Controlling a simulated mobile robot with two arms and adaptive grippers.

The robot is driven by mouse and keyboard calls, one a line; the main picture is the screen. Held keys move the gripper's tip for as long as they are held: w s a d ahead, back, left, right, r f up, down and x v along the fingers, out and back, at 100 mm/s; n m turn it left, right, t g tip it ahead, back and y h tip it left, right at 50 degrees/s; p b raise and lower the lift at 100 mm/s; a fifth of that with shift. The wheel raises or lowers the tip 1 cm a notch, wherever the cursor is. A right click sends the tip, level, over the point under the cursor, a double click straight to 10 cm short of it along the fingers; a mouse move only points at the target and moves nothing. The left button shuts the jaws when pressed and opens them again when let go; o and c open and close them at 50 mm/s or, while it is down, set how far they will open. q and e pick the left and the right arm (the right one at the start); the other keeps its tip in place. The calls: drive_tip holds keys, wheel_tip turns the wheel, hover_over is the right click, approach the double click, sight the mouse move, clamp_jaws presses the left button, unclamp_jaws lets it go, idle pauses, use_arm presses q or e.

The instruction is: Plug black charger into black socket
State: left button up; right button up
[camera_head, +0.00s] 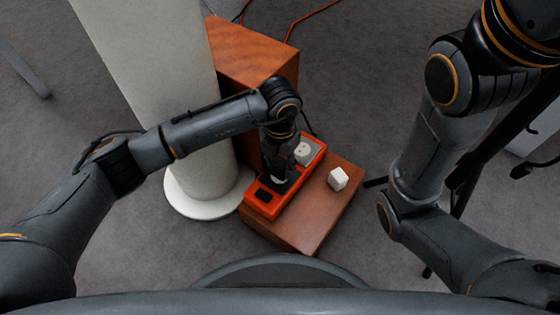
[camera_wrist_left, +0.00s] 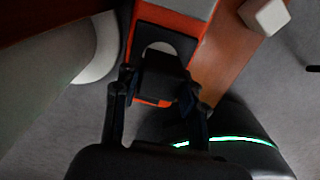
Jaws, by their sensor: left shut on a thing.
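My left gripper (camera_head: 277,172) points down over the orange socket box (camera_head: 309,163). In the left wrist view, my left gripper (camera_wrist_left: 157,90) is shut on the black charger (camera_wrist_left: 164,72), a dark block between its fingers. The black socket (camera_wrist_left: 178,40) is a dark plate with a pale round face, partly hidden behind the charger. The charger is over the socket; I cannot tell whether they touch. In the head view the gripper hides most of both. My right gripper is out of view.
The orange box lies on a low brown wooden block (camera_head: 318,222). A white socket (camera_head: 303,153) is at its far end. A white cube-shaped charger (camera_head: 338,179) sits on the block to the right. A pale column (camera_head: 165,80) stands to the left, with a taller wooden block (camera_head: 250,52) behind.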

sight(280, 162)
use_arm(q)
drive_tip(key=shift+f+b, duration=0.35)
drive_tip(key=shift+f, duration=0.25)
drive_tip(key=o, duration=1.1)
drive_tip(key=shift+o, duration=0.2)
drive_tip(key=shift+r, duration=0.15)
wheel_tip(280, 162, up, 12)
